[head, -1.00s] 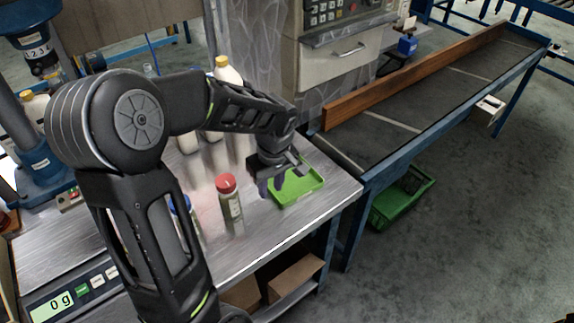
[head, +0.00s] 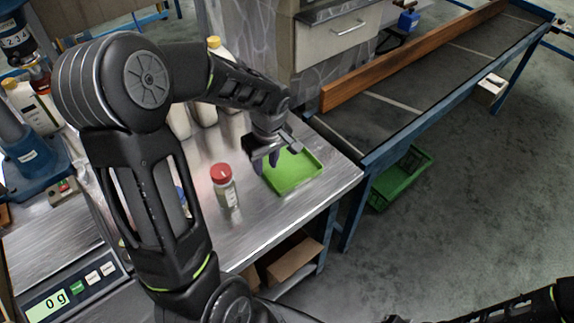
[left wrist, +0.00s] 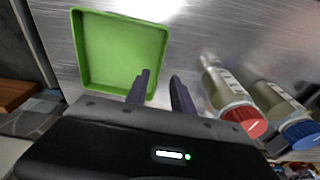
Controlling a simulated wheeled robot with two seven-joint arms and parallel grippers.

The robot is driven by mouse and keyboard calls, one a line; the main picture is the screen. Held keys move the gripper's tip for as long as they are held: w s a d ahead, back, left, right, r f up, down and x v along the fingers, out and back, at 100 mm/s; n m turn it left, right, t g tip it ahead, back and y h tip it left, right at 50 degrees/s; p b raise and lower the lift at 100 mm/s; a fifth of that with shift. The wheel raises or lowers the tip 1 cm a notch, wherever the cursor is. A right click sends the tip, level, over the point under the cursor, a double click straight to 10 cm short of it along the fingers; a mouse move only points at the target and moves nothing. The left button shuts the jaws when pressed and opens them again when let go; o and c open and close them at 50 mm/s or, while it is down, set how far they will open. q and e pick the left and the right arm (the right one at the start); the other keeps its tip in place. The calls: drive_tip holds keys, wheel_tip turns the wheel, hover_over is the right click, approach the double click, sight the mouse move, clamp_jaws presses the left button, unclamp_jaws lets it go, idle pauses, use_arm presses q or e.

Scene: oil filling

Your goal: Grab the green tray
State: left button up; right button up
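The green tray (head: 301,179) is shallow and rectangular and lies on the metal table near its right edge. It also shows in the left wrist view (left wrist: 115,50), empty. My left gripper (head: 266,164) is at the tray's left side in the head view. In the left wrist view its two fingers (left wrist: 160,85) stand apart with nothing held between them. One finger overlaps the tray's near right corner and the other is outside the tray. Whether the fingers touch the rim cannot be told. My right gripper is out of view; only part of that arm shows at bottom right.
A red-capped bottle (head: 226,191) stands left of the tray, and a blue-capped bottle (left wrist: 290,118) is beside it. A scale (head: 65,290) is at the front left. A conveyor (head: 400,112) and a lower green crate (head: 400,180) are to the right.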

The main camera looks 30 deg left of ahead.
sight(265, 175)
use_arm(q)
drive_tip(key=shift+f, duration=0.1)
drive_tip(key=f, duration=0.1)
drive_tip(key=f+p, duration=0.1)
drive_tip(key=f, duration=0.1)
drive_tip(key=a+f, duration=0.1)
drive_tip(key=f, duration=0.1)
drive_tip(key=shift+w, duration=0.2)
drive_tip(key=shift+d, duration=0.1)
drive_tip(key=shift+r, duration=0.1)
drive_tip(key=shift+c, duration=0.6)
clamp_jaws()
idle(0.9)
